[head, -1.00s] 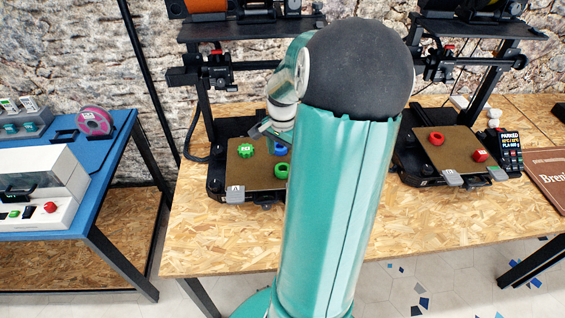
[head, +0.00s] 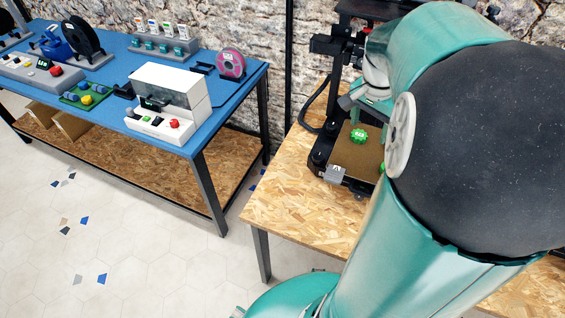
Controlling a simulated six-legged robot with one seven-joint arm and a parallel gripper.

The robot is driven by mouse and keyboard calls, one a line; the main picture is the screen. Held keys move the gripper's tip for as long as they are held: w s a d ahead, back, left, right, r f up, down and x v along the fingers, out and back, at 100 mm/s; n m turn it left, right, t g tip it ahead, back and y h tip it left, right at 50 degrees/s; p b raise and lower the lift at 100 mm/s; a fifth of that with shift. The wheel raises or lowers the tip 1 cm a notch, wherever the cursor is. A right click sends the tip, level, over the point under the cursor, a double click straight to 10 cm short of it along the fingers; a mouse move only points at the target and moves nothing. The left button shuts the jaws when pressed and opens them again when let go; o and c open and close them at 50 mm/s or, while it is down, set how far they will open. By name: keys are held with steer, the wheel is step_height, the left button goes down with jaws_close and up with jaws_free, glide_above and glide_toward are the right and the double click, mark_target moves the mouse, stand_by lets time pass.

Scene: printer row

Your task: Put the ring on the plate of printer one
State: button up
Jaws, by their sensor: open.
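The printer at the right (head: 322,150) has a brown plate (head: 350,158), partly hidden behind my arm. A green gear-shaped piece (head: 358,136) lies on the plate. Only a sliver of another green piece (head: 382,168) shows at the edge of my arm; its shape cannot be told here. My gripper (head: 350,101) hangs over the back of this plate, small and partly covered by my arm. It is open, and I see nothing in it. No ring shows clearly now, and the second printer is hidden or out of view.
A blue-topped table (head: 112,62) at the left holds a white machine with buttons (head: 168,104), a pink spool (head: 231,64) and several small items. A gap of floor separates it from the wooden printer table (head: 290,195). The tiled floor (head: 100,215) at the lower left is clear.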

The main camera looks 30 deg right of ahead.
steer(key=s+a+r+n+t, duration=0.2)
steer(key=a+n, duration=0.5)
steer(key=a, duration=0.6)
steer(key=s+a+r+n+t+y, duration=0.1)
steer(key=s+a+r+n+t, duration=0.2)
steer(key=a+n, duration=0.4)
steer(key=shift+s+a, duration=0.6)
steer(key=shift+a, duration=2.6)
steer(key=shift+r, duration=0.1)
